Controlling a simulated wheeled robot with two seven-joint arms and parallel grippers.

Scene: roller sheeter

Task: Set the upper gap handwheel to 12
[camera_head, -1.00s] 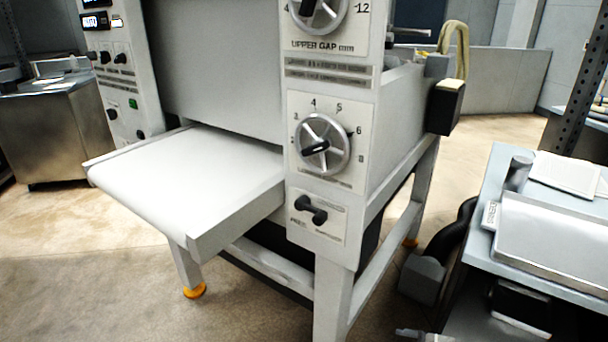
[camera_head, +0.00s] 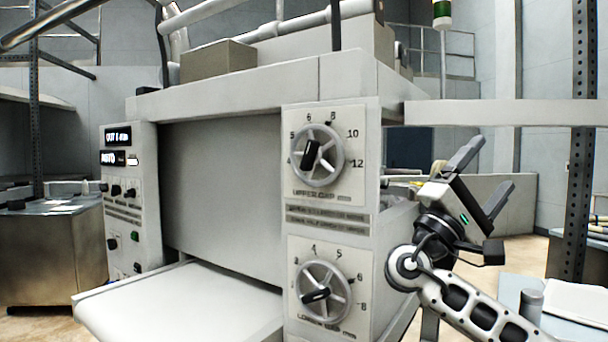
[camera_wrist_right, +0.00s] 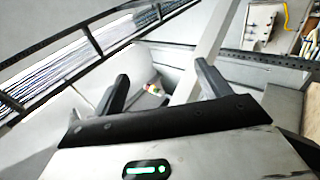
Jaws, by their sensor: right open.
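The upper gap handwheel (camera_head: 317,155) is a grey spoked wheel with a black grip, on the machine's front panel in the head view. Its grip tilts, with the upper end toward the 6 and 8 marks. The 12 mark (camera_head: 357,163) is at the dial's right. The lower gap handwheel (camera_head: 323,291) sits below it, its grip nearly level. My right gripper (camera_head: 488,165) is open and empty, right of the panel, raised and apart from both wheels. Its open fingers also show in the right wrist view (camera_wrist_right: 162,74). My left gripper is out of view.
The control panel (camera_head: 130,200) with displays and knobs is at the machine's left. The white conveyor bed (camera_head: 190,305) juts out below. A perforated post (camera_head: 581,140) stands right of my right arm. The space before the upper handwheel looks clear.

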